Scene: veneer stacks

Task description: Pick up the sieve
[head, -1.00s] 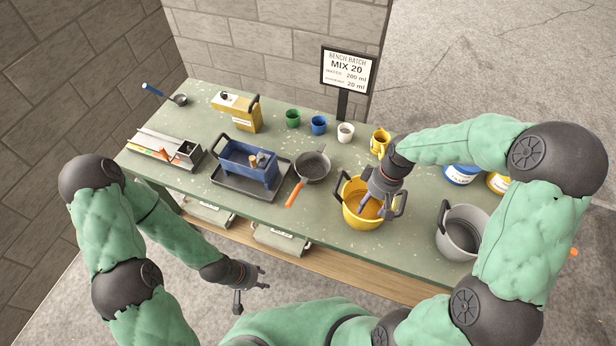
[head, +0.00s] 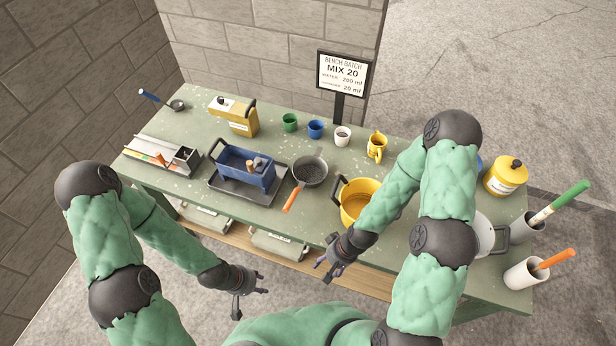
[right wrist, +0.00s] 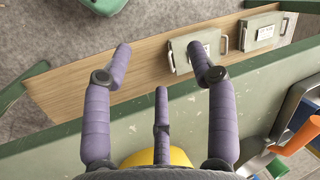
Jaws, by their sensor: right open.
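The sieve (head: 310,170), a round dark bowl with an orange handle (head: 291,200), lies on the green bench, right of the blue caddy. Its handle points towards the front edge. My right gripper (head: 324,268) is open and empty, at the bench's front edge, in front of the yellow bucket and apart from the sieve. In the right wrist view its fingers (right wrist: 162,65) are spread with nothing between them. An orange part (right wrist: 301,138) at the right of that view may be the sieve's handle. My left gripper (head: 252,292) looks open and empty, in front of the bench.
The blue caddy (head: 236,168) stands on a dark tray (head: 222,188) left of the sieve. The yellow bucket (head: 352,208) stands to its right. Cups (head: 342,136) and a sign (head: 343,75) are behind. Bench surface (head: 290,222) in front of the sieve is clear.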

